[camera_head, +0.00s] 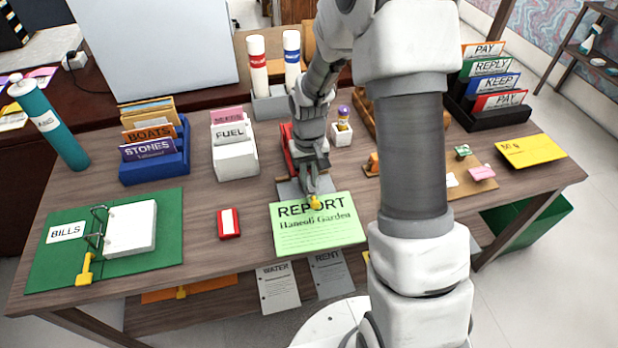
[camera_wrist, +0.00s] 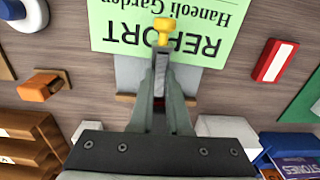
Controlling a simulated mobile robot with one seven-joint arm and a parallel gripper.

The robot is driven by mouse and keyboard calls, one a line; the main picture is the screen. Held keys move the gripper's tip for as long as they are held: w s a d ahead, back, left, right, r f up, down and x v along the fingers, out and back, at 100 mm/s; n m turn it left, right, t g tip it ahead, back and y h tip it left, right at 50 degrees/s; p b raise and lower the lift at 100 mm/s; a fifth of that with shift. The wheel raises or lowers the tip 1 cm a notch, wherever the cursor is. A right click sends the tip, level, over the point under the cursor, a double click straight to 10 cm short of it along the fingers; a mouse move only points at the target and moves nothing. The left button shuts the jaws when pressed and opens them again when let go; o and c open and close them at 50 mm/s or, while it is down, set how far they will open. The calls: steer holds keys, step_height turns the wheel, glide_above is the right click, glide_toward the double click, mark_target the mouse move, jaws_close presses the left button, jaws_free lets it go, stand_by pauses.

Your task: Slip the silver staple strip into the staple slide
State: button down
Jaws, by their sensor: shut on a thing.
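My gripper (camera_wrist: 160,75) points down over the grey base plate (camera_wrist: 128,72) of a stapler, above the near end of the slide. Its fingers are shut on a thin grey piece that looks like the silver staple strip; the fingers hide most of it. A yellow knob (camera_wrist: 164,27) shows just past the fingertips, over the green report sheet (camera_wrist: 120,15); in the head view this knob (camera_head: 315,202) is at the plate's near end. The red stapler body (camera_head: 289,150) stands behind, partly covered by my arm. Whether the strip is inside the slide cannot be told.
A red box with a white label (camera_head: 229,224) lies left of the report sheet. A white FUEL holder (camera_head: 236,160) and a blue STONES tray (camera_head: 155,168) stand to the left. An orange tape dispenser (camera_wrist: 38,88) is on the other side. Bare desk lies around the red box.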

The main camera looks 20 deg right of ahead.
steer(key=shift+f, duration=0.1)
steer(key=shift+f+b, duration=0.5)
steer(key=shift+f, duration=0.05)
steer(key=c, duration=0.9)
jaws_free()
